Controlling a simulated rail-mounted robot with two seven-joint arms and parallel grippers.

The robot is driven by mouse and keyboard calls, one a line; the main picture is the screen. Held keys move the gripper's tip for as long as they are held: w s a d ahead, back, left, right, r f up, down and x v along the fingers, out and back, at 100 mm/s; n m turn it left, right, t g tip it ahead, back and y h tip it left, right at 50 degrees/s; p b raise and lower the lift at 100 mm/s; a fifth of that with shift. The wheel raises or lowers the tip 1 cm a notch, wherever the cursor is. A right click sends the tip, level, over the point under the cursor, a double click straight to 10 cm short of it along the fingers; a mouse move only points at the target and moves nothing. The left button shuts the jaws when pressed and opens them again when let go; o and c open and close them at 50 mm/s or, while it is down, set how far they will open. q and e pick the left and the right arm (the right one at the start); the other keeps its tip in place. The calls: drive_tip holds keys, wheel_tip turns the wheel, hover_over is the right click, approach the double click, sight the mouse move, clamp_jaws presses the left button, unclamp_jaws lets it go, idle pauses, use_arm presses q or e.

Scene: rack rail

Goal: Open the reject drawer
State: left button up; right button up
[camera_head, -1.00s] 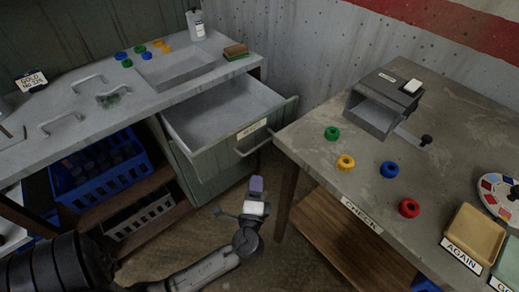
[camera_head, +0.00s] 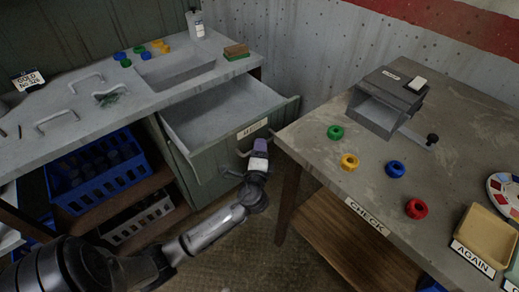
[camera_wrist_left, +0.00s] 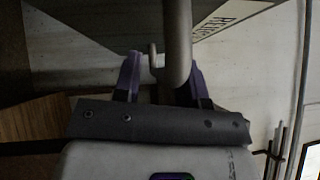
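The reject drawer (camera_head: 215,112) is grey-green and stands pulled well out of the left bench, its empty inside showing. Its front carries a white label (camera_head: 252,129), seen partly as "REJECT" in the left wrist view (camera_wrist_left: 236,12), and a bar handle (camera_wrist_left: 178,40). My left gripper (camera_head: 260,150) is at the drawer front, covering part of the handle. In the left wrist view its two purple fingers (camera_wrist_left: 163,78) stand apart, with the handle between them, nearer the right finger. Whether a finger touches the handle I cannot tell. My right gripper is not in view.
The check table (camera_head: 365,216) stands close right of the drawer, with a grey box device (camera_head: 387,100), several coloured rings and a tan tray (camera_head: 483,240). A blue crate (camera_head: 95,175) sits under the left bench. Floor shows between bench and table.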

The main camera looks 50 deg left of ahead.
use_arm(q)
clamp_jaws()
idle(0.4)
